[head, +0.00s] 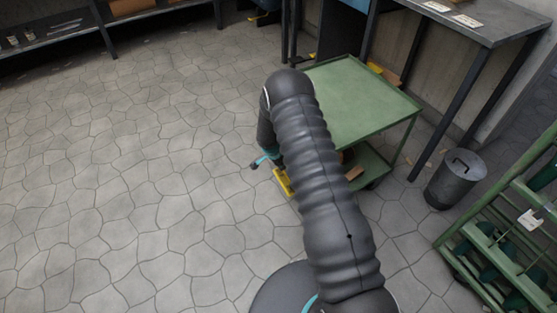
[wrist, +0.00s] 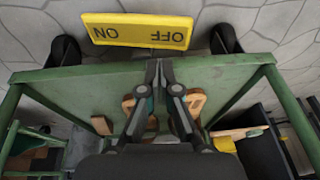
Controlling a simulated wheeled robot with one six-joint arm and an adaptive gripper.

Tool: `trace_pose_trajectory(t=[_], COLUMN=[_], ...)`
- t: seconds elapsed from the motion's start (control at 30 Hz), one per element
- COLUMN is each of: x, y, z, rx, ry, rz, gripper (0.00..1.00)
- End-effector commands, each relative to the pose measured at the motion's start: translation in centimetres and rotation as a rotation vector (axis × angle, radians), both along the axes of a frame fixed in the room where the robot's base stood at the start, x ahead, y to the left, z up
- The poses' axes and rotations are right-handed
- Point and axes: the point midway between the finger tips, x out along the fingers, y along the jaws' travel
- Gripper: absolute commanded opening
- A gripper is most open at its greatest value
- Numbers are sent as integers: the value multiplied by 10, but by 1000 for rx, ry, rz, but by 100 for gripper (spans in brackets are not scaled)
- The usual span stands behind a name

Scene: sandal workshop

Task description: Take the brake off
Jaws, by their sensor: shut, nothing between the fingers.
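The green cart (head: 365,95) stands on the floor beyond my arm. Its brake pedal (head: 283,182) is a yellow bar low at the cart's near left side, partly hidden by my arm. In the wrist view the yellow pedal (wrist: 137,31) shows upside-down lettering, ON at left and OFF at right. I cannot tell which end is pressed down. My gripper (wrist: 160,64) is shut and empty, over the cart's green lower shelf (wrist: 65,88). Its tips appear just short of the pedal in the picture; contact is not visible. In the head view my arm hides most of the gripper.
Dark wheels (wrist: 65,50) flank the pedal. Wooden-looking pieces (wrist: 195,103) show around my fingers. A metal bin (head: 455,182) and a green rack (head: 500,235) stand at the right, a workbench (head: 480,25) behind. The paved floor at left is clear.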

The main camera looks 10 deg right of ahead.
Motion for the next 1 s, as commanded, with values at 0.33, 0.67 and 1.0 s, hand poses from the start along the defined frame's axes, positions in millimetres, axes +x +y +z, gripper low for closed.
trace_pose_trajectory(t=[0.33, 0.67, 1.0], x=[7, 9, 12], y=[1, 1, 17], z=[-39, -44, -48], rx=[0, 0, -18], ry=[1, 0, 29], rz=[0, 0, 22], gripper=[0, 0, 0])
